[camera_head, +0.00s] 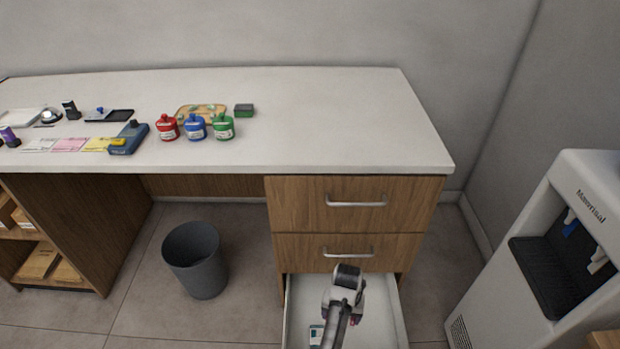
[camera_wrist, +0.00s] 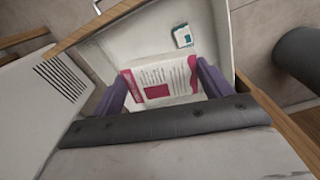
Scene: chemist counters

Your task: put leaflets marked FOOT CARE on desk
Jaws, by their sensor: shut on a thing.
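My gripper (camera_wrist: 160,72) reaches down into the open bottom drawer (camera_head: 385,305) of the desk (camera_head: 350,130). Its purple fingers are shut on a white leaflet stack with pink bands (camera_wrist: 165,80), seen between them in the wrist view. The lettering on the stack is too small to read, so I cannot tell whether it says FOOT CARE. In the head view my arm hides the stack. A small white and teal item (camera_wrist: 183,36) lies apart in the drawer; it also shows in the head view (camera_head: 316,335).
The right part of the desk top is clear. Red (camera_head: 167,128), blue (camera_head: 195,128) and green (camera_head: 223,127) bottles stand near its middle. A grey bin (camera_head: 195,262) is left of the drawers. A water dispenser (camera_head: 575,200) stands at the right.

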